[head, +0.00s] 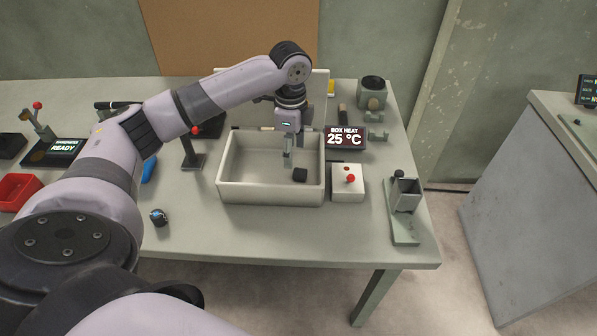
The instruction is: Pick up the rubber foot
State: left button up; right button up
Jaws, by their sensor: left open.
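A small black block, which looks like the rubber foot (300,175), lies on the floor of a pale open box (268,192) at the box's right side. My left arm reaches over the table from the left. My left gripper (288,163) points down into the box, just left of and above the black block. It is open and holds nothing that I can see. Its fingers show nearly edge-on, and I cannot tell whether they touch the block. My right gripper is not in view.
A display reading "BOX HEAT 25 °C" (345,138) and a white control box with a red knob (348,184) stand right of the pale box. A grey-green fixture (404,205) is further right. A small dark round part (158,217) lies front left. The front table strip is mostly clear.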

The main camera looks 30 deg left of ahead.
aim_at(296, 169)
pick_arm(q)
notch_tip(296, 169, down, 2)
jog(key=shift+f, duration=0.2)
jog(key=shift+d+f, duration=0.15)
jog(key=shift+f, duration=0.15)
jog(key=f, duration=0.1)
jog(key=f+p, duration=0.1)
jog(key=f, duration=0.1)
jog(key=shift+w+d+f, duration=0.15)
jog(key=shift+w+f, duration=0.15)
jog(key=shift+f, duration=0.45)
jog(key=c, duration=1.1)
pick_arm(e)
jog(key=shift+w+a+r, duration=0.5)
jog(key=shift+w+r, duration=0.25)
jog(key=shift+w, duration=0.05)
